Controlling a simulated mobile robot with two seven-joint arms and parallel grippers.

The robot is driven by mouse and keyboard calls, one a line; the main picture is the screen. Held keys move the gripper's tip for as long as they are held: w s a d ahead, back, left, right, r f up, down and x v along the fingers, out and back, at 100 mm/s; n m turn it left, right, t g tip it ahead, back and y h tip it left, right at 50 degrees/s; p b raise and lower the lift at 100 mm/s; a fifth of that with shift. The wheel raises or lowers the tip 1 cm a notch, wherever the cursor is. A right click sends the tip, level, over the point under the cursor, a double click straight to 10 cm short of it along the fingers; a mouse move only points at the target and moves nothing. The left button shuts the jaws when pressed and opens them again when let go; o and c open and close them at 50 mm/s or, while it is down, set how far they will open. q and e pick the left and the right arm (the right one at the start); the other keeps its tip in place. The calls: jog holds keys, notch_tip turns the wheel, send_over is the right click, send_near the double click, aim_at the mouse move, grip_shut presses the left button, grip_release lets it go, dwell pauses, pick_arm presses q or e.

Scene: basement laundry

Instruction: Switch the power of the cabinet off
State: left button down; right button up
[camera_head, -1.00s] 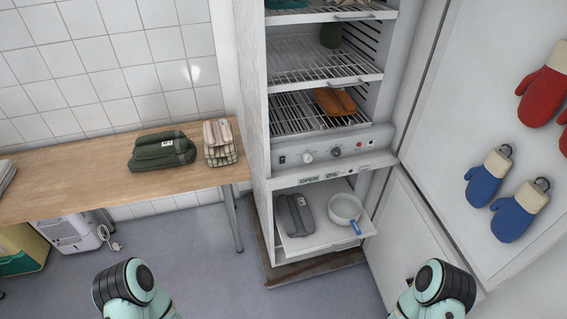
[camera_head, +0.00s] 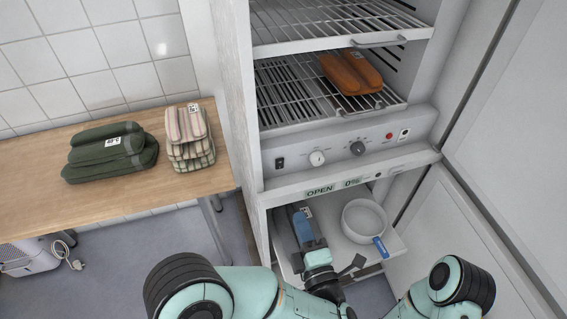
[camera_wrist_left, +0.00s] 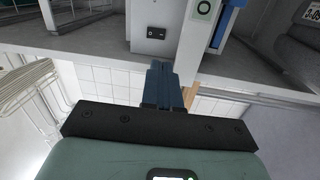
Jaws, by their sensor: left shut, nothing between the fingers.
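The cabinet (camera_head: 300,187) stands ahead with its door open and a grey control panel (camera_head: 336,168) between the upper racks and the lower compartment. A small black rocker switch (camera_head: 280,162) sits at the panel's left end; it also shows in the left wrist view (camera_wrist_left: 156,32). Its on or off position is too small to tell. My left gripper (camera_head: 302,226) has its blue fingers together, empty, below the panel in front of the lower compartment. In the left wrist view the fingertips (camera_wrist_left: 160,68) are below the switch, apart from it. My right gripper is out of view; only my right arm shows.
The panel also has a white knob (camera_head: 317,158), a black knob (camera_head: 357,148) and a red button or light (camera_head: 390,136). A white pot (camera_head: 364,220) stands on the lower shelf. Folded cloths lie on the wooden table (camera_head: 50,195) at left. The open door bounds the right.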

aim_at(280, 163)
pick_arm(q)
jog(key=shift+s+d+r+n+y, duration=0.1)
jog(key=shift+s+r+n+y, duration=0.15)
jog(key=shift+r+n+y, duration=0.3)
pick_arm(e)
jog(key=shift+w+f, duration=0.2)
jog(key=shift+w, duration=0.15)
pick_arm(q)
jog(key=shift+r, duration=0.1)
jog(key=b+x, duration=0.1)
jog(key=x, duration=1.2)
jog(key=shift+d, duration=0.1)
jog(key=shift+w+r, duration=0.1)
jog(key=shift+w, duration=0.5)
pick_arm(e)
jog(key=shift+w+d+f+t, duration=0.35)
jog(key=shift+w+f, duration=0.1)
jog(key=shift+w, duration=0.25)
